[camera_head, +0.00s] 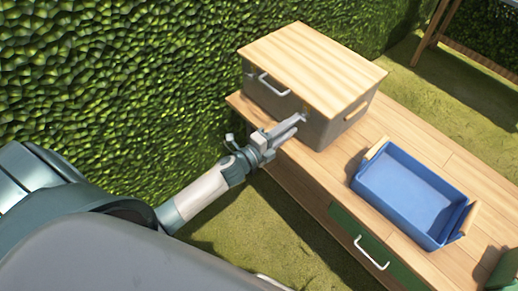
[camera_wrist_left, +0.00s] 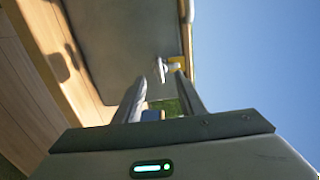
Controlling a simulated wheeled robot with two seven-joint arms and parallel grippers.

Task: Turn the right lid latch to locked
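The grey box (camera_head: 332,129) has a wooden lid (camera_head: 315,65) lying shut on top and a pale bar handle (camera_head: 272,85) on its front. In the left wrist view, a small pale latch knob (camera_wrist_left: 160,69) with a yellowish piece (camera_wrist_left: 176,63) beside it stands out near the lid edge. My left gripper (camera_head: 292,127) is at the front right part of the box. Its fingers are apart in the left wrist view (camera_wrist_left: 160,82), with the knob just beyond the tips. I cannot tell whether they touch, or which way the latch is turned. My right gripper is not in view.
The box stands on a wooden bench (camera_head: 405,150) with a green drawer front (camera_head: 350,232) below. A blue tray (camera_head: 405,190) with wooden handles sits to the right of the box. A hedge (camera_head: 120,80) lies behind and left. Grass shows in front of the bench.

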